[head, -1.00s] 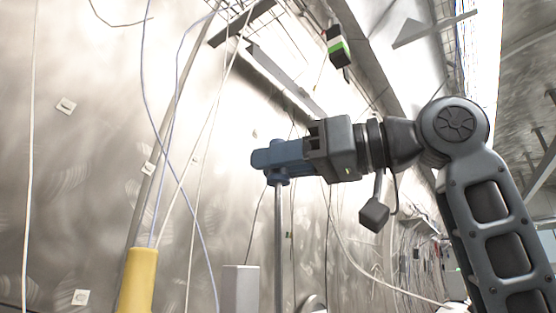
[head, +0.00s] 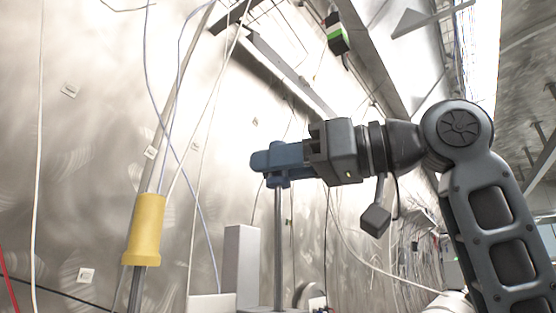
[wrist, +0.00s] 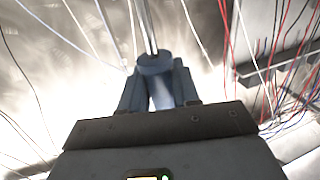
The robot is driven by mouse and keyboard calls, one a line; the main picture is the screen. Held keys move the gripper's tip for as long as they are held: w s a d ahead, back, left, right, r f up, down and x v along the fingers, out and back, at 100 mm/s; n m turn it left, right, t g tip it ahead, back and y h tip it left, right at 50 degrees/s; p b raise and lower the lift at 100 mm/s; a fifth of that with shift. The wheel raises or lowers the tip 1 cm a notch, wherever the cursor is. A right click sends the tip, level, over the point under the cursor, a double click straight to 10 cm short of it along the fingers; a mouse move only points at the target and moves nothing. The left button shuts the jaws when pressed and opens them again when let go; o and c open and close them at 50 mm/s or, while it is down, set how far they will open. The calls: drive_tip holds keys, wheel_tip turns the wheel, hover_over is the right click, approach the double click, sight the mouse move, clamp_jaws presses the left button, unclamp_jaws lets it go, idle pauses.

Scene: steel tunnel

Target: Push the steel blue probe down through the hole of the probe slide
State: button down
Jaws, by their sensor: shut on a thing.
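The steel blue probe is upright; its thin steel rod (head: 278,245) hangs straight down below my gripper. My gripper (head: 275,158) is shut on its blue top end, with blue parts at the jaws. In the wrist view the probe's round blue collar (wrist: 155,62) sits between the blue fingers of my gripper (wrist: 158,88), and the rod runs away from it. A pale upright block (head: 241,262), likely part of the probe slide, stands left of the rod. The rod's lower end meets a grey piece at the bottom edge of the head view. The hole itself is not visible.
A yellow sleeve (head: 145,230) on a pole stands left of the block. Loose cables hang along the steel wall (head: 80,150). A black and green box (head: 338,38) hangs above. In the wrist view, red and white cables and a ledge (wrist: 285,65) are at right.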

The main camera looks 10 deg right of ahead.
sight(279, 277)
drive_tip(key=shift+f+b, duration=3.8)
drive_tip(key=shift+f, duration=3.05)
drive_tip(key=c, duration=0.7)
unclamp_jaws()
drive_tip(key=shift+c, duration=0.2)
drive_tip(key=v, duration=0.7)
drive_tip(key=shift+s+d, duration=0.2)
drive_tip(key=shift+d, duration=0.1)
drive_tip(key=shift+d, duration=0.15)
